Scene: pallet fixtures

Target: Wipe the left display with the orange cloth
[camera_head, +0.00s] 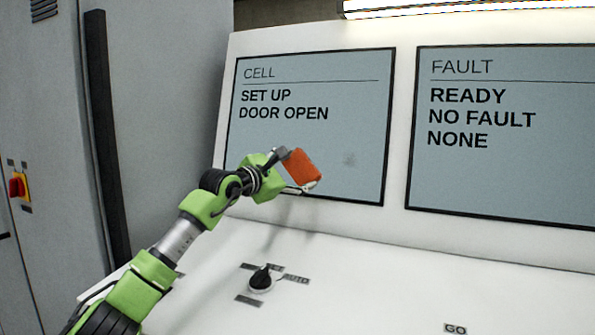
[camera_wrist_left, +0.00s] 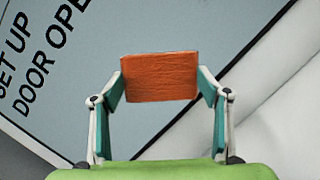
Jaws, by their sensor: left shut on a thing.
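The left display (camera_head: 340,95) is a grey-blue screen reading CELL, SET UP, DOOR OPEN. The orange cloth (camera_head: 301,167) is a folded block in front of the display's lower middle. My left gripper (camera_head: 298,170) is shut on the cloth, which fills the space between its fingers in the left wrist view (camera_wrist_left: 160,77). I cannot tell whether the cloth touches the screen. My right gripper is not in view.
The right display (camera_head: 505,135) reads FAULT, READY, NO FAULT, NONE. A black rotary knob (camera_head: 261,279) stands up from the white console (camera_head: 360,290) below. A grey cabinet with a red and yellow switch (camera_head: 18,187) is at the left.

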